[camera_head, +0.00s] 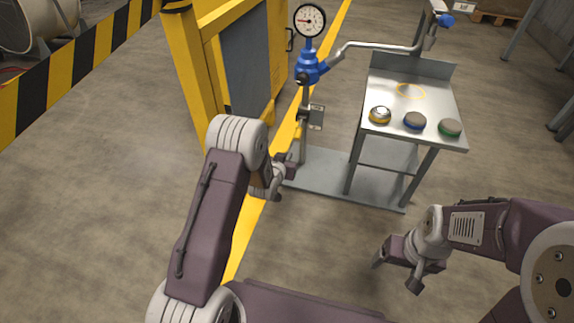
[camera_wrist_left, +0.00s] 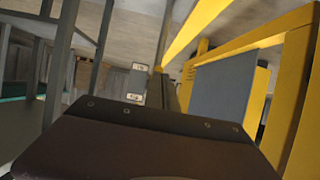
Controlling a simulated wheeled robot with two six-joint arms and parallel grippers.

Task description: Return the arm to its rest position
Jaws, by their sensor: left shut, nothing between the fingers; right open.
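My left arm reaches up from the lower left in the head view. Its gripper (camera_head: 289,166) is small and partly hidden by its own wrist; it is shut with nothing held, close to the thin upright post (camera_head: 303,135). I cannot tell whether it touches the post. In the left wrist view a dark brown part of my own arm fills the bottom and the fingertips do not show. My right gripper (camera_head: 396,274) is open and empty, low over the floor at the lower right, in front of the metal table.
The post carries a blue valve body (camera_head: 308,68) and a round gauge (camera_head: 309,20); a pipe runs right from it. The metal table (camera_head: 394,94) holds yellow, blue and green-rimmed discs. A yellow cabinet (camera_head: 184,75) stands left, also in the wrist view (camera_wrist_left: 296,110). Open floor (camera_head: 90,210) lies left.

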